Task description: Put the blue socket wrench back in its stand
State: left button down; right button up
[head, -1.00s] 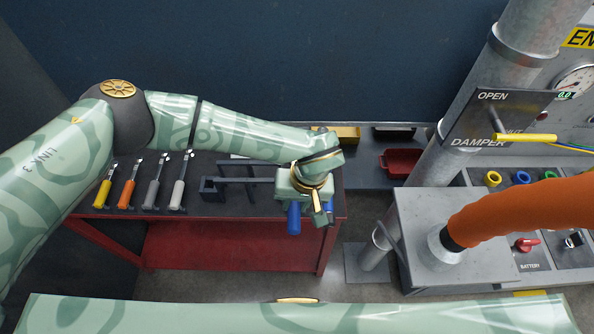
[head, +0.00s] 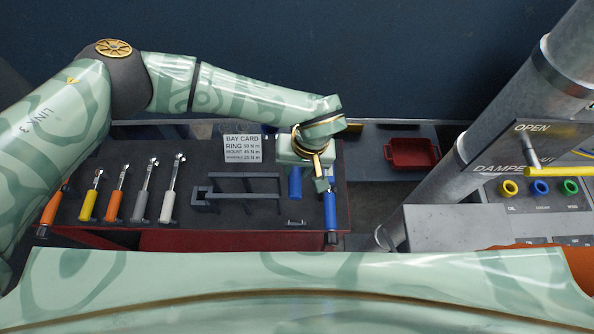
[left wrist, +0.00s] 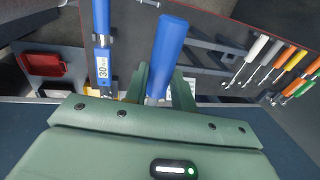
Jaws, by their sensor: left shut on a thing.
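My left gripper (head: 318,172) is shut on a blue handle, which I take to be the blue socket wrench (head: 295,184). It hangs over the right part of the bench. In the left wrist view the blue handle (left wrist: 168,48) stands between the two green fingers. The wrench's far end is hidden. A dark grey bracket frame (head: 250,194), which may be the stand, is on the bench left of the gripper. A second blue tool (head: 331,212) is at the bench's right edge; it also shows in the left wrist view (left wrist: 102,60) with a "30" display. My right gripper is not in view.
Several coloured-handled wrenches (head: 143,192) stand in a row at the bench's left. A bay card (head: 242,148) stands behind the frame. A red bin (head: 411,153) is at the back right. A thick grey pipe (head: 520,110) and a damper panel rise at the right.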

pick_arm(q)
jog(key=shift+w+f+b, duration=0.1)
jog(key=shift+f+b, duration=6.9)
jog(key=shift+f, duration=1.1)
jog(key=shift+f+b, duration=0.6)
jog(key=shift+f, duration=0.2)
jog(key=shift+f+b, duration=0.4)
jog(key=shift+f, duration=0.05)
jog(key=shift+f+b, duration=0.2)
jog(key=shift+b, duration=0.15)
jog(key=c, duration=0.8)
grip_release()
jog(key=shift+o, duration=0.2)
